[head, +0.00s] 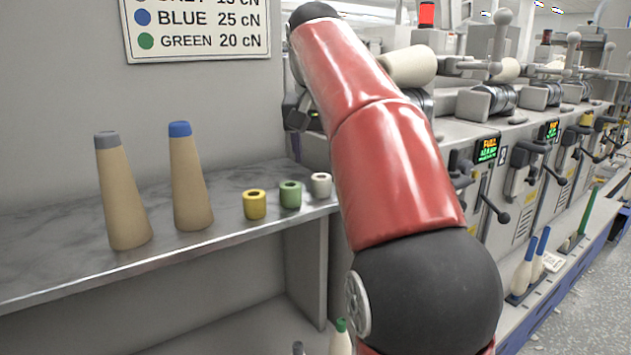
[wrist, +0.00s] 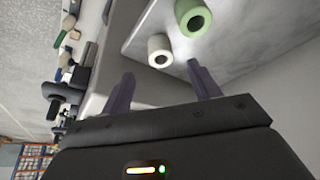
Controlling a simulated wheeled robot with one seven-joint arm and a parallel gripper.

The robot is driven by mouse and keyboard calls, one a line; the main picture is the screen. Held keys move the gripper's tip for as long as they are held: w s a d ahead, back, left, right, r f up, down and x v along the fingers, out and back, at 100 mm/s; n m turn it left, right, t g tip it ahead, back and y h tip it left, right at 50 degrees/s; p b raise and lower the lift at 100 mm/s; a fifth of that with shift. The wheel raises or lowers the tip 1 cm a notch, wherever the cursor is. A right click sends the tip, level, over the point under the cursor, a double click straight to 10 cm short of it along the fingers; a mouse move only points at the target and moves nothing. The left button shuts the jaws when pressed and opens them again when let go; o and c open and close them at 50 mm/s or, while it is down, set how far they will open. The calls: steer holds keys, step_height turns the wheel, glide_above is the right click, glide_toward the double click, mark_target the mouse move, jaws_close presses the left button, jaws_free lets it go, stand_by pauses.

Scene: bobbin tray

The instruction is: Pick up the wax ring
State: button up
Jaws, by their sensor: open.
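Three short hollow rings stand in a row on the grey shelf: a yellow ring (head: 254,205), a green ring (head: 290,195) and a small off-white ring (head: 321,185) nearest the shelf's right end. The off-white one looks most like wax. In the wrist view the off-white ring (wrist: 160,49) lies just beyond and between my fingertips, apart from them, with the green ring (wrist: 192,17) to its upper right. My gripper (wrist: 161,74) is open and empty. In the head view my arm hides most of it; a dark part shows above the shelf's right end.
A grey-topped cone (head: 122,195) and a blue-topped cone (head: 188,180) stand on the marble-look shelf (head: 60,262) left of the rings. A wall sign (head: 200,28) hangs behind. A winding machine (head: 478,125) fills the right side. The shelf front is clear.

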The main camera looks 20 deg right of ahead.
mark_target(321, 176)
steer(key=b+x, duration=0.1)
steer(key=x, duration=0.6)
steer(key=shift+w+r+b, duration=0.1)
steer(key=shift+w+b, duration=0.05)
steer(key=shift+b, duration=0.2)
steer(key=c, duration=1)
